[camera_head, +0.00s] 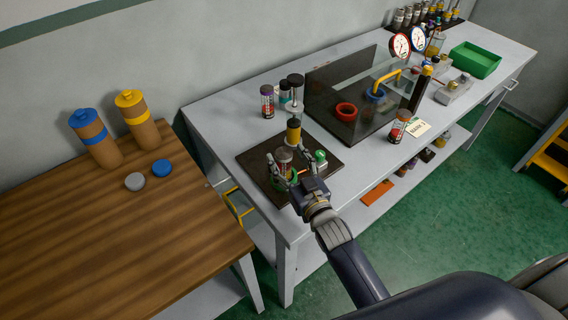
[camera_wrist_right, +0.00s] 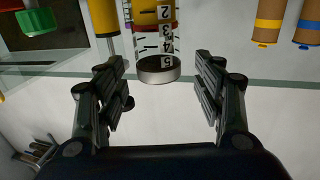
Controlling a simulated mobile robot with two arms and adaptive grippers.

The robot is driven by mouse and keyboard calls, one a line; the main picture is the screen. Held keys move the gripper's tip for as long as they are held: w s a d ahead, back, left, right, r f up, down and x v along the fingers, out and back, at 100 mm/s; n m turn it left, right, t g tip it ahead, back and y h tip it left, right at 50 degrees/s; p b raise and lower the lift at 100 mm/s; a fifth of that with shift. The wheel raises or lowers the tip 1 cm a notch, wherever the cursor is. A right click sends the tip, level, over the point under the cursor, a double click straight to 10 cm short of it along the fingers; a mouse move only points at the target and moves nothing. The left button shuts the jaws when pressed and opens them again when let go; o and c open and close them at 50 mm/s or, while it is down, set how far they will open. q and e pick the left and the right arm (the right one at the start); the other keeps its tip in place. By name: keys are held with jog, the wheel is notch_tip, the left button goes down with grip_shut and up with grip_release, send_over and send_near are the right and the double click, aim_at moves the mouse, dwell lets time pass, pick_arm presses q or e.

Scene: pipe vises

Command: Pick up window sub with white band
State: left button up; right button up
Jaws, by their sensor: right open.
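A clear window sub with a pale grey-white end band (camera_head: 284,157) stands upright on the dark plate in the head view, at a green ring. In the right wrist view, which looks upside down, the same sub (camera_wrist_right: 158,68) shows a numbered scale, a yellow-orange fill and a pale end band. My right gripper (camera_head: 290,166) is open, with its fingers around the sub's place. In the right wrist view its fingers (camera_wrist_right: 163,90) stand wide apart with the sub centred just beyond them, and no finger visibly touches it. My left gripper is not in view.
A yellow cylinder with a dark top (camera_head: 293,131) and a green part (camera_head: 320,158) stand close by on the dark plate (camera_head: 251,163). A purple-banded sub (camera_head: 267,101) stands behind, and another sub (camera_head: 400,126) stands right. A dark panel with rings (camera_head: 337,90) fills the middle bench.

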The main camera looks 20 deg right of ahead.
jog(key=shift+w+a, duration=0.15)
jog(key=shift+w, duration=1.35)
jog(key=shift+s, duration=0.1)
jog(key=shift+c, duration=0.4)
grip_shut()
jog(key=shift+r, duration=0.1)
